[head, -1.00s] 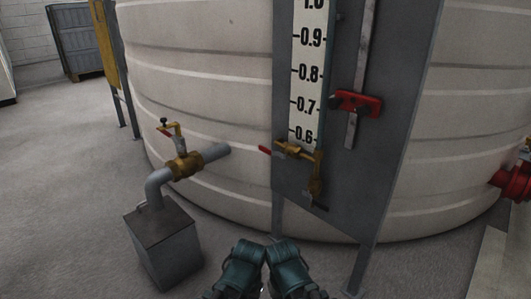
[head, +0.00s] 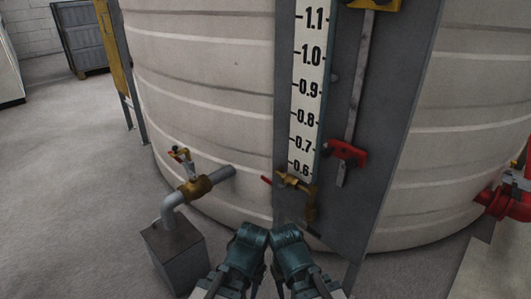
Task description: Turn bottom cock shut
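The bottom cock (head: 296,184) is a small brass fitting at the foot of the level gauge, just below the 0.6 mark. Its red lever (head: 266,181) sticks out to the left of the fitting. My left gripper (head: 251,238) and my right gripper (head: 285,236) are dark teal shapes side by side at the bottom centre, close together. In the picture they are below the cock, with a gap between them and it. Neither appears to touch the cock. Their fingers cannot be made out, so their opening is unclear.
The gauge scale (head: 308,90) is on a grey panel (head: 385,130) before a large pale tank (head: 200,80). A red slider (head: 346,154) is right of the scale. A brass valve (head: 196,188) on a pipe above a grey box (head: 174,255) stands left. Red pipework (head: 505,202) is right.

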